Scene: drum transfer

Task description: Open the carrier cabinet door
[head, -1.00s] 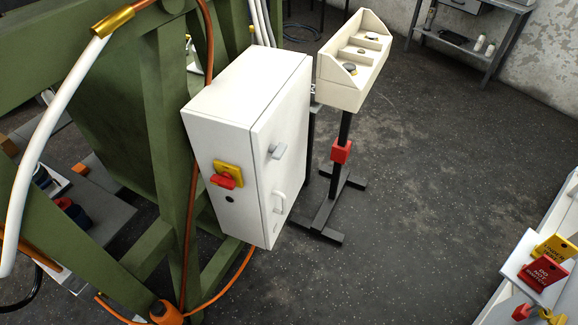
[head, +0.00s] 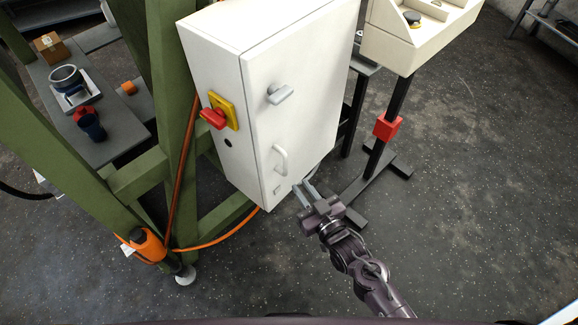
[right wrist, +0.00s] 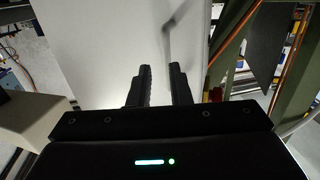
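The white carrier cabinet (head: 215,60) stands against a green frame in the head view. Its door (head: 310,85) is the right-hand face and appears closed. The door has a grey latch lever (head: 280,94) and a white pull handle (head: 281,160). My right gripper (head: 305,189) is open and empty, just below and right of the pull handle, apart from it. In the right wrist view the two fingers of the right gripper (right wrist: 160,72) point at the white cabinet surface (right wrist: 110,40). A thin grey bar (right wrist: 168,40) shows beyond them, likely the handle. My left gripper is not in view.
A red and yellow switch (head: 220,113) sits on the cabinet's left face. A cream control box (head: 415,40) on a black stand (head: 390,120) is right of the cabinet. Orange cable (head: 225,238) runs below. Floor at the lower right (head: 480,200) is clear.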

